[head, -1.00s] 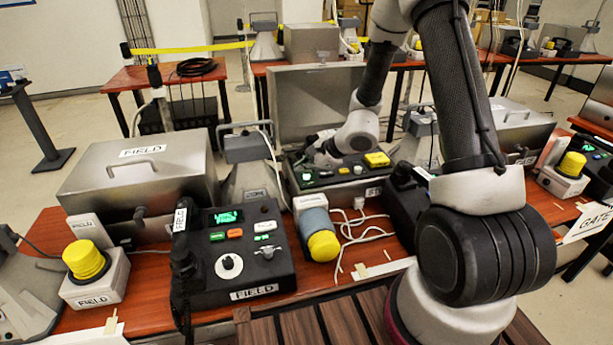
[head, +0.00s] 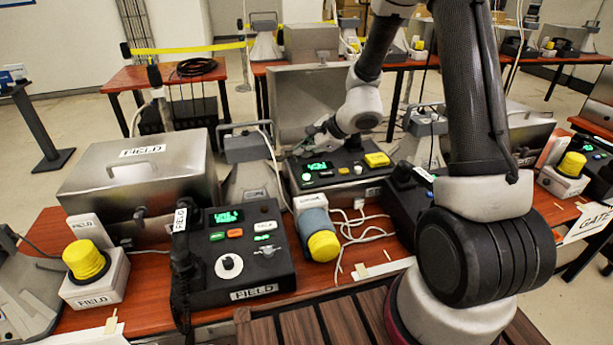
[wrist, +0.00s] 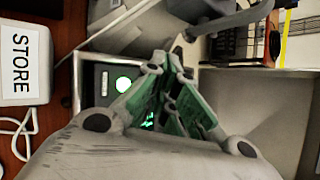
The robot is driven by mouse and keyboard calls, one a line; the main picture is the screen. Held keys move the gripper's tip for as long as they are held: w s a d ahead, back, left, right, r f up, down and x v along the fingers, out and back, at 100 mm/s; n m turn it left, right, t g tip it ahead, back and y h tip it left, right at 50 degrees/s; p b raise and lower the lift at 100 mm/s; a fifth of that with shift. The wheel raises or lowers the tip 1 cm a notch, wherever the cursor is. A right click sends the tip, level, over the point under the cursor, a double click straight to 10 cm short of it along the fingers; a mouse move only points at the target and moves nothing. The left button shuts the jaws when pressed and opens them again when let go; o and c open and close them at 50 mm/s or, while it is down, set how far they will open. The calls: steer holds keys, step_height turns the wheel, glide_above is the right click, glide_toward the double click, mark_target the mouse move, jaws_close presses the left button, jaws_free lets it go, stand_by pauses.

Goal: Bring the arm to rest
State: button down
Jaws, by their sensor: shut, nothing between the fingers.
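My arm reaches over the table from the right in the head view. My gripper (head: 318,130) hangs a little above the back of the middle phone panel (head: 345,172), in front of its raised steel lid (head: 300,97). That panel has a lit green display and a yellow button (head: 377,159). In the wrist view my gripper (wrist: 168,62) has its fingers together and empty. The panel's glowing green button (wrist: 123,84) shows beside the fingers, and they hide part of the green display.
The FIELD phone (head: 235,255) stands front left, with a closed steel case (head: 140,175) behind it. A yellow-capped cylinder (head: 322,240) and loose white cables (head: 355,235) lie in the middle.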

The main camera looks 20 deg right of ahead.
steer(key=s+n, duration=0.1)
steer(key=s, duration=0.1)
steer(key=s+f+n+g, duration=0.1)
steer(key=s+n+g+y, duration=0.1)
steer(key=s, duration=0.1)
steer(key=shift+s+a+f, duration=0.15)
steer(key=shift+s+a, duration=0.1)
steer(key=shift+s, duration=0.05)
steer(key=s+d+r+n+h, duration=0.3)
steer(key=s+d+r+n, duration=0.4)
steer(key=s+r, duration=0.4)
steer(key=s+d+r+n+h, duration=0.4)
steer(key=s+d+r+n, duration=0.4)
steer(key=s+r, duration=0.4)
steer(key=s+d, duration=0.1)
steer(key=s, duration=0.3)
steer(key=shift+s+n, duration=0.3)
steer(key=shift+s, duration=0.05)
steer(key=shift+d+g, duration=0.1)
steer(key=shift+g, duration=0.2)
